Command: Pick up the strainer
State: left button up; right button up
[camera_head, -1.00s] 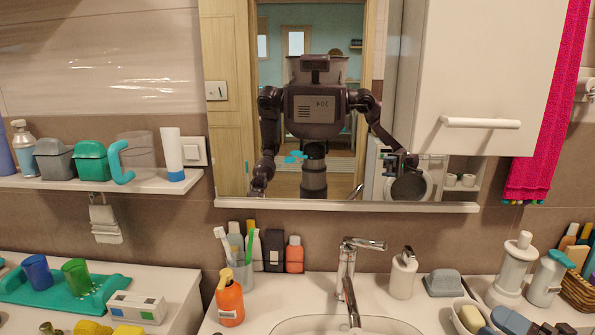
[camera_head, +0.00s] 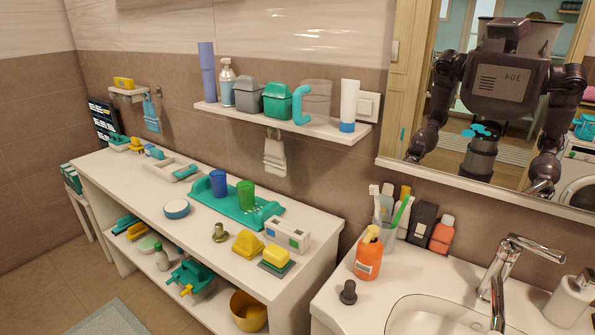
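I cannot tell for sure which thing is the strainer. A small brass-coloured knobbed piece (camera_head: 219,233) stands on the white top of the shelf unit, in front of the green tray and left of a yellow piece; it may be the strainer. A small dark grey knobbed piece (camera_head: 348,292) stands on the sink counter, left of the basin and in front of the orange bottle; it looks like a plug. Neither of my grippers shows directly. My body and arms appear only as a reflection in the mirror, where the gripper state is unclear.
The green tray (camera_head: 258,218) holds a blue cup and a green cup. Yellow pieces (camera_head: 247,244) and a white box (camera_head: 288,234) stand near the brass piece. A gap separates the shelf unit (camera_head: 140,195) from the sink counter (camera_head: 328,308). A wall shelf (camera_head: 228,117) hangs above.

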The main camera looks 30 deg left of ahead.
aim_at(221, 236)
jog(key=k+l+u, duration=0.1)
jog(key=u, duration=0.35)
jog(key=k+u, duration=0.25)
jog(key=u, duration=0.2)
jog(key=k+j+u, duration=0.1)
jog(key=u, duration=0.35)
jog(key=i+j, duration=0.2)
jog(key=j, duration=0.15)
jog(key=i+j+z, duration=0.1)
jog(key=j, duration=0.2)
jog(key=i+j+z, duration=0.1)
jog(key=i+j, duration=0.3)
jog(key=j, duration=0.3)
jog(key=i+j+z, duration=0.1)
jog(key=j, duration=0.25)
jog(key=i+j, duration=0.2)
jog(key=j, duration=0.2)
jog(key=z, duration=0.05)
